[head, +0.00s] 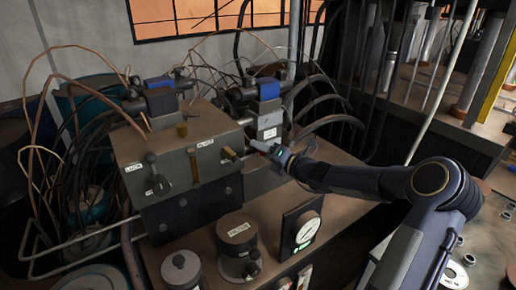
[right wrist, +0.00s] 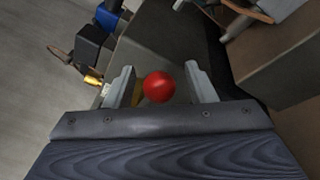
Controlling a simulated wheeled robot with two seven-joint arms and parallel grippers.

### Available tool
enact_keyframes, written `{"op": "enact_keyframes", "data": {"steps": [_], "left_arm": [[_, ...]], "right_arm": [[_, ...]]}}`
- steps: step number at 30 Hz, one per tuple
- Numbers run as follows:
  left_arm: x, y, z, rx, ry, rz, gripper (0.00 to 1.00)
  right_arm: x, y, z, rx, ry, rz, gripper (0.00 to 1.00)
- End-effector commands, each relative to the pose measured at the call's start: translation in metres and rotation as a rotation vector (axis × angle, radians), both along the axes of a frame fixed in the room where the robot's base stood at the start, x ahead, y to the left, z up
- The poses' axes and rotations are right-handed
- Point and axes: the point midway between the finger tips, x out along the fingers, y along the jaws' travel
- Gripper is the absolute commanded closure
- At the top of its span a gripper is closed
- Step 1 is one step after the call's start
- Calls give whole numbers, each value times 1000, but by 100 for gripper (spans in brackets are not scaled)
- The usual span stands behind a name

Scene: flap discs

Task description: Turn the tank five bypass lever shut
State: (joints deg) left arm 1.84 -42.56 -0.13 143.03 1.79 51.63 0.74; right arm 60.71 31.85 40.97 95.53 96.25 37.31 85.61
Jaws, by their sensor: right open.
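A red ball knob (right wrist: 159,87) shows in the right wrist view between the two fingers of my right gripper (head: 264,149). The fingers are open, with a gap on each side of the knob. In the head view the gripper is at the right side of the grey valve block (head: 165,150), and the knob is mostly hidden there. A brass lever (head: 194,166) stands upright on the block's front. A dark round-ended lever (head: 152,170) is to its left. I cannot tell from the labels which lever is tank five bypass. My left gripper is out of view.
Two round knobbed canisters stand in front, one a labelled canister (head: 237,236). Cables and pipes crowd the left and back. A blue-topped valve (head: 268,90) rises behind the gripper.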

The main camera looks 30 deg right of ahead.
Motion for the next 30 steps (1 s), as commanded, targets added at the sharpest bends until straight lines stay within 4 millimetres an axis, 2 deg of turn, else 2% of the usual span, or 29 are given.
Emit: {"op": "enact_keyframes", "data": {"steps": [5,13,24,25,30], "left_arm": [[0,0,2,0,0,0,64],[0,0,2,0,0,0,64],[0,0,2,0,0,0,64],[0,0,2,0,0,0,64],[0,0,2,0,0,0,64]], "right_arm": [[13,6,0,0,0,1,50],[15,6,0,-1,0,1,50],[15,6,0,-2,0,1,97],[15,6,0,-2,0,1,100],[15,6,0,-4,1,1,100]]}}
